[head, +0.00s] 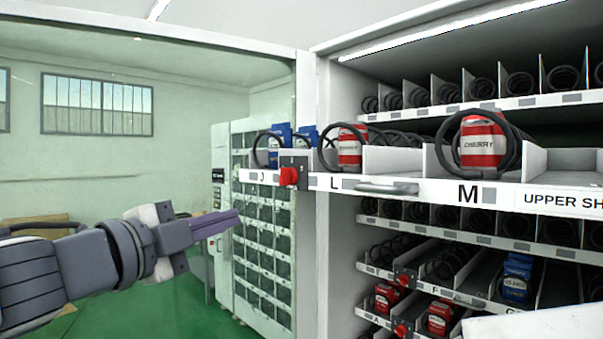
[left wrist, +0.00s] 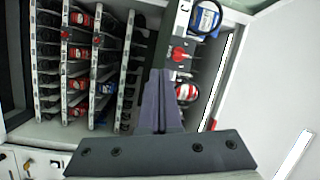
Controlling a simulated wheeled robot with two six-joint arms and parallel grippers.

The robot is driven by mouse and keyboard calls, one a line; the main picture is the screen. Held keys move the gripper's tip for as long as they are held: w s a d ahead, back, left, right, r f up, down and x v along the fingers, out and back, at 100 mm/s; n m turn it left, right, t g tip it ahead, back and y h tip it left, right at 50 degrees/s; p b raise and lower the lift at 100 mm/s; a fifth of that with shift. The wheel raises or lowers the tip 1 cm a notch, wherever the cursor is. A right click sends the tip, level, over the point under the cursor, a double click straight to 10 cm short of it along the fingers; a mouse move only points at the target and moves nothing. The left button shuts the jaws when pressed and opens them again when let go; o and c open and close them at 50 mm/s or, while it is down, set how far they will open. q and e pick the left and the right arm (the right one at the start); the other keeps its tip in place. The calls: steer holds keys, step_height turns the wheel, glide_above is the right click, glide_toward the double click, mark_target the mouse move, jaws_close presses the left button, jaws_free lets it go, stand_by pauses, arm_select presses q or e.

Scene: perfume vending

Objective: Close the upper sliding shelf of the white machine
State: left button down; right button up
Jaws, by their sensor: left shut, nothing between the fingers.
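The upper sliding shelf (head: 437,191) of the white machine (head: 338,240) is pulled out toward me. Its white front bears the letters J, L and M and a metal handle (head: 386,188). A red knob (head: 289,176) sits on its front near the left end. My left gripper (head: 240,218) is shut and empty, to the left of the shelf and a little below it, with a gap between in the head view. In the left wrist view, its fingers (left wrist: 160,75) point toward the shelf area, with the red knob (left wrist: 180,54) beside the tips. My right gripper is not seen.
Red cherry boxes (head: 481,142) and blue boxes (head: 282,135) stand in coils on the pulled-out shelf. Lower shelves (head: 478,239) hold more boxes and sit further back. A second vending machine (head: 259,240) stands behind at the left. Open green floor (head: 140,305) lies left of the machine.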

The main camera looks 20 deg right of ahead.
arm_select(q)
steer(key=s+d+r+m+g+h, duration=0.2)
steer(key=s+r+m+g, duration=0.25)
steer(key=m, duration=0.25)
steer(key=p, duration=0.5)
glide_toward(331, 189)
steer(key=x, duration=0.6)
steer(key=shift+d, duration=0.1)
steer(key=shift+w+d, duration=0.15)
steer(key=shift+d, duration=0.15)
